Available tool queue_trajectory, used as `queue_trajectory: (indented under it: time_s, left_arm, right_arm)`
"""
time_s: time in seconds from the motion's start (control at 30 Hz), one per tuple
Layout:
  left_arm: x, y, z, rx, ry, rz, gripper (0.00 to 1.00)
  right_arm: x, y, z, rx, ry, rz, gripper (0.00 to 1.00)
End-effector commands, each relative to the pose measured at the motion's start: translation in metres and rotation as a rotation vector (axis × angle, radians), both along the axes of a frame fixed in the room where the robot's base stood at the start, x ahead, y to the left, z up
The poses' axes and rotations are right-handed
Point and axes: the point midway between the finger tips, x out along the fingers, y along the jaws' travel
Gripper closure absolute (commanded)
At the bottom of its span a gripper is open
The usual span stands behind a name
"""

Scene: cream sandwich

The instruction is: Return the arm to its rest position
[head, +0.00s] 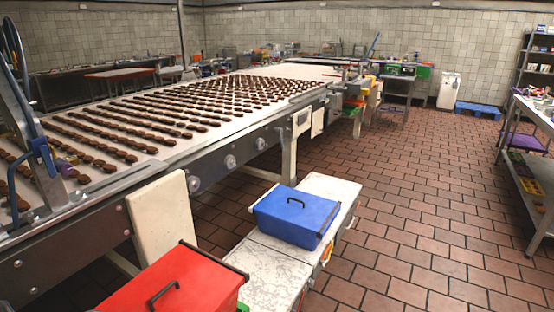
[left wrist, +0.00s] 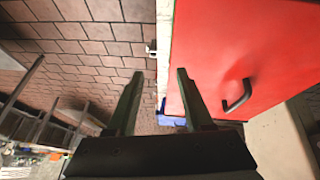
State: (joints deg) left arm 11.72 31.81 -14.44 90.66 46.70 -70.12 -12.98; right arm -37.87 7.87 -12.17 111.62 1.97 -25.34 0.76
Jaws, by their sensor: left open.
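My left gripper (left wrist: 158,98) shows in the left wrist view with its two fingers spread apart and nothing between them. It is over the floor beside a red box lid (left wrist: 215,65) with a black handle (left wrist: 237,95). Neither of my arms shows in the head view. My right gripper is not in view.
The red box (head: 185,285) and a blue box (head: 297,215) stand on a white bench (head: 270,262). A long conveyor (head: 165,148) with rows of brown cookies is at the left. The tiled floor (head: 420,200) at the right is clear up to a metal shelf (head: 535,165).

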Motion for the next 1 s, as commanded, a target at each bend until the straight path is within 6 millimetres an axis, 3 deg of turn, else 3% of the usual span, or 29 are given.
queue_trajectory:
  time_s: [0.1, 0.27, 0.5, 0.6, 0.77, 1.0]
  left_arm:
    - [-0.031, -0.028, -0.024, -0.009, -0.044, 0.041, 0.48]
    - [-0.078, -0.059, -0.042, -0.023, -0.133, 0.113, 0.48]
    - [-0.152, -0.091, -0.031, -0.044, -0.279, 0.223, 0.48]
    - [-0.172, -0.096, -0.021, -0.044, -0.325, 0.253, 0.48]
    - [-0.188, -0.1, -0.011, -0.044, -0.365, 0.273, 0.48]
    - [-0.189, -0.1, -0.011, -0.043, -0.373, 0.275, 0.48]
  right_arm:
    - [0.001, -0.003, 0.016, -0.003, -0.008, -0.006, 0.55]
    - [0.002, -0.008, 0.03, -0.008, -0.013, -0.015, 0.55]
    - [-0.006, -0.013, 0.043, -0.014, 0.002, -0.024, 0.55]
    - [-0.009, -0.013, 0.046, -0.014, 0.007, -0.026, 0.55]
    - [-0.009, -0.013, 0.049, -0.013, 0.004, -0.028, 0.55]
    - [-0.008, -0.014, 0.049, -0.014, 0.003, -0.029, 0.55]
